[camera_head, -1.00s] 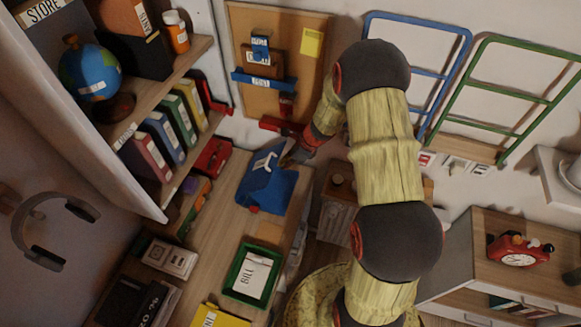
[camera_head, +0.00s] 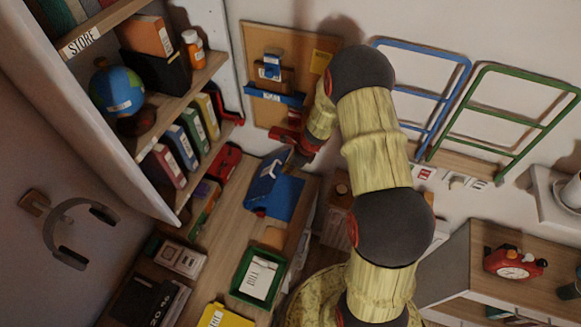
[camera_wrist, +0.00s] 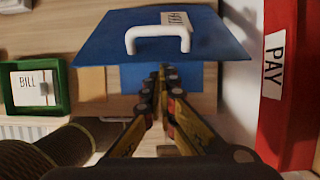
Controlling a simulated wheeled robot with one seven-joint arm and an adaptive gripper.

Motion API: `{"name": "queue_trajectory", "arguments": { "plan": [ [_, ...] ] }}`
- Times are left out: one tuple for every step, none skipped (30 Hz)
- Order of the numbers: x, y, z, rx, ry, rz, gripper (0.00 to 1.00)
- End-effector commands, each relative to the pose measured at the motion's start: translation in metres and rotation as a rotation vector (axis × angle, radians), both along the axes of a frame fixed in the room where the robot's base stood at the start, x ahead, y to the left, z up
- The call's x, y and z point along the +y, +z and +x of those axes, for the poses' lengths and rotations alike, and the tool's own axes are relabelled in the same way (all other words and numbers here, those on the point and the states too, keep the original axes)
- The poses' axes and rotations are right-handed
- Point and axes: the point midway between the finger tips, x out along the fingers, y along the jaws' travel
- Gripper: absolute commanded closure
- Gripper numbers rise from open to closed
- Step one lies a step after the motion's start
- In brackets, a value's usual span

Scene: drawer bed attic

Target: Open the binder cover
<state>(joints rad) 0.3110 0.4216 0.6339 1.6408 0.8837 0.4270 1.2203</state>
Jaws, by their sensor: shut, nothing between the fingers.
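The blue binder lies on the wooden desk beneath the corkboard. Its cover (camera_head: 266,180) is raised and tilted up towards the left, and the lighter blue inside (camera_head: 286,197) shows to its right. In the wrist view the cover (camera_wrist: 110,38) is above and beyond the fingers, with a white handle (camera_wrist: 158,36) and a white label on it. My gripper (camera_head: 293,158) is at the cover's right side in the head view. In the wrist view my gripper (camera_wrist: 164,76) is shut and empty, its tips just below the cover's lower edge. Whether they touch it is unclear.
A green BILL tray (camera_head: 258,275) and a yellow item (camera_head: 222,316) are on the desk nearer me. A shelf with small binders (camera_head: 180,147) stands at left. A red PAY item (camera_wrist: 290,85) is close to the right of my gripper.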

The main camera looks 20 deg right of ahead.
Motion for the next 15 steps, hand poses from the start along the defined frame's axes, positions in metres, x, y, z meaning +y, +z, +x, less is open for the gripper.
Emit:
{"name": "queue_trajectory", "arguments": {
  "plan": [
    [0.002, 0.007, 0.001, 0.007, 0.002, -0.005, 1.0],
    [0.003, 0.007, 0.001, 0.012, 0.002, -0.008, 1.0],
    [0.004, 0.009, 0.002, 0.016, 0.002, -0.013, 1.0],
    [0.004, 0.009, 0.003, 0.02, 0.002, -0.018, 1.0],
    [0.004, 0.01, 0.003, 0.024, 0.002, -0.023, 1.0],
    [0.005, 0.011, 0.004, 0.029, 0.002, -0.026, 1.0],
    [0.006, 0.012, 0.005, 0.031, 0.001, -0.03, 1.0],
    [0.007, 0.013, 0.006, 0.036, 0.001, -0.033, 1.0],
    [0.008, 0.014, 0.006, 0.04, 0.003, -0.039, 1.0],
    [0.008, 0.015, 0.007, 0.043, 0.002, -0.042, 1.0],
    [0.009, 0.016, 0.008, 0.047, 0.001, -0.045, 1.0],
    [0.009, 0.016, 0.008, 0.051, 0.002, -0.051, 1.0],
    [0.01, 0.017, 0.009, 0.054, 0.002, -0.053, 1.0],
    [0.011, 0.018, 0.01, 0.057, 0.001, -0.056, 1.0],
    [0.012, 0.019, 0.01, 0.061, 0.002, -0.061, 1.0]
  ]
}}
